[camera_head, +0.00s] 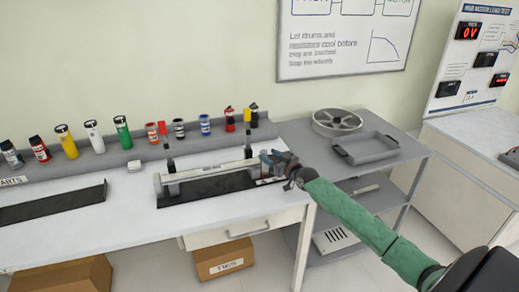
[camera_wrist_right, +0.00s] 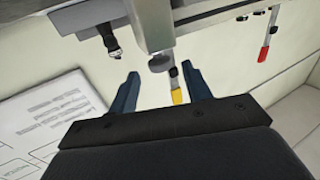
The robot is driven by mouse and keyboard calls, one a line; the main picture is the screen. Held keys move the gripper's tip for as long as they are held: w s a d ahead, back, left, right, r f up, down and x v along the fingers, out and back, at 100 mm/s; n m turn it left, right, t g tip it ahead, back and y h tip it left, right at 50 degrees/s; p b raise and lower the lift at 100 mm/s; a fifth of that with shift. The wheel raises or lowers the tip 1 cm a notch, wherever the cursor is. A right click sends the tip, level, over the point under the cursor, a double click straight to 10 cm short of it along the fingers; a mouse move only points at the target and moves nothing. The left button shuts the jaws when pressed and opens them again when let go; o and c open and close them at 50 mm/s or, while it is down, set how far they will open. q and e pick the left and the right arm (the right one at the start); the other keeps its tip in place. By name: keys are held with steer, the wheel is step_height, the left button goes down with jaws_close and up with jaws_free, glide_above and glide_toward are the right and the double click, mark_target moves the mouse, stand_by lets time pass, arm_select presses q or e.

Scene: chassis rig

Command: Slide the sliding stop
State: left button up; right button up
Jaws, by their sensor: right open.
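The rig on the bench has a long grey rail (camera_head: 215,170) above a black base strip (camera_head: 220,187), with an upright post with a dark top (camera_head: 168,160) near its left end. My right gripper (camera_head: 268,159) is at the rail's right end, open. In the right wrist view, its two fingers (camera_wrist_right: 160,74) stand apart, with a grey block with a rounded end (camera_wrist_right: 160,62) showing between their tips. This block looks like part of the sliding stop, but I cannot tell for sure, nor whether the fingers touch it. A dark knob (camera_wrist_right: 111,42) hangs beside it. My left gripper is not in view.
Several coloured bottles and tools line the grey ledge (camera_head: 95,150) behind the rig. Another black strip (camera_head: 50,207) lies to the left. A grey cart (camera_head: 300,130) at right holds a round metal drum (camera_head: 337,122) and a tray (camera_head: 368,148). Bare bench lies before the rig.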

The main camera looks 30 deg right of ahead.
mark_target(266, 153)
steer(key=w, duration=0.2)
steer(key=w+p, duration=0.1)
steer(key=shift+w+a, duration=0.45)
steer(key=shift+w, duration=0.9)
steer(key=shift+w+f, duration=0.1)
steer(key=shift+w, duration=0.05)
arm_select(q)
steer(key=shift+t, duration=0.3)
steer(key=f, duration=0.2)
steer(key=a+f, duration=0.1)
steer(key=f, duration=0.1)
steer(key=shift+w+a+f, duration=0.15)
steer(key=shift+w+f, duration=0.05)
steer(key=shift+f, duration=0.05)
arm_select(e)
jaws_close()
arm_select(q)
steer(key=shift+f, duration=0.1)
